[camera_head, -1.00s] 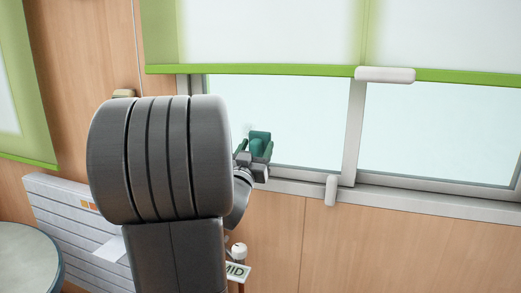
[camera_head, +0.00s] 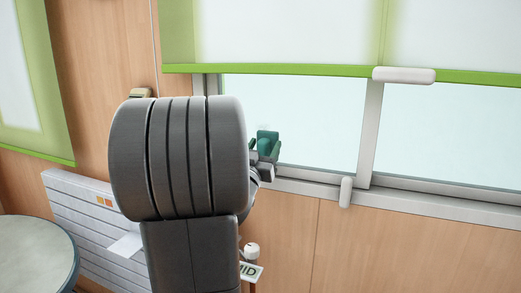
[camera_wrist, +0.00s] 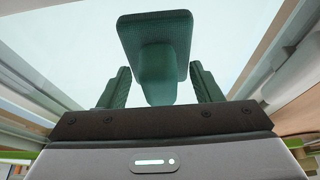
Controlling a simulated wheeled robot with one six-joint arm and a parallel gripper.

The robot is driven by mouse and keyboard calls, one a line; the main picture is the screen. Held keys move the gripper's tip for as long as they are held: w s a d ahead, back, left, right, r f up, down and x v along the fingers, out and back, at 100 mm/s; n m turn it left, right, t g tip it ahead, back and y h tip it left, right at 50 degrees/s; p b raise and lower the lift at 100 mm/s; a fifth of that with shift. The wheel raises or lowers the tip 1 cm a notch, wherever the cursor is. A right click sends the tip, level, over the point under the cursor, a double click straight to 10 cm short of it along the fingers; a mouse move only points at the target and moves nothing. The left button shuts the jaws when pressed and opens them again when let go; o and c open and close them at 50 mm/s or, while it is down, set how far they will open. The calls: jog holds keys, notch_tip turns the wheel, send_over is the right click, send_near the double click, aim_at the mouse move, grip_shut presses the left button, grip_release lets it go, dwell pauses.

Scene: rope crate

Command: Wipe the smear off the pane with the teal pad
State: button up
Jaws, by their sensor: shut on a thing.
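My gripper (camera_head: 264,153) is shut on the teal pad (camera_head: 267,137) at the left window pane (camera_head: 315,125), partly behind my arm. In the wrist view, the pad (camera_wrist: 153,24) is a flat rectangular head on a rounded handle (camera_wrist: 158,78). The handle sits between the green fingers of my gripper (camera_wrist: 160,90). The pad's face is turned towards the pale pane (camera_wrist: 75,45); I cannot tell whether it touches. The smear is not clearly visible; the pad and my arm cover part of the pane.
A green-edged blind (camera_head: 290,69) hangs over the upper window, with a white handle (camera_head: 404,75) on its edge. A white window latch (camera_head: 345,192) sits at the sill. A radiator (camera_head: 85,215) and a round table (camera_head: 35,255) stand at left.

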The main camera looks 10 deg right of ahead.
jog(key=shift+s+d+b, duration=0.35)
jog(key=shift+s+d, duration=0.15)
jog(key=shift+d, duration=0.25)
jog(key=shift+s+d+b, duration=0.35)
jog(key=shift+s+d, duration=0.1)
jog(key=shift+d, duration=0.3)
jog(key=shift+s, duration=0.2)
jog(key=shift+s+a, duration=0.35)
jog(key=shift+s, duration=0.1)
jog(key=s+a, duration=0.1)
jog(key=s, duration=0.1)
jog(key=s+a, duration=0.1)
jog(key=s, duration=0.1)
jog(key=shift+a, duration=0.4)
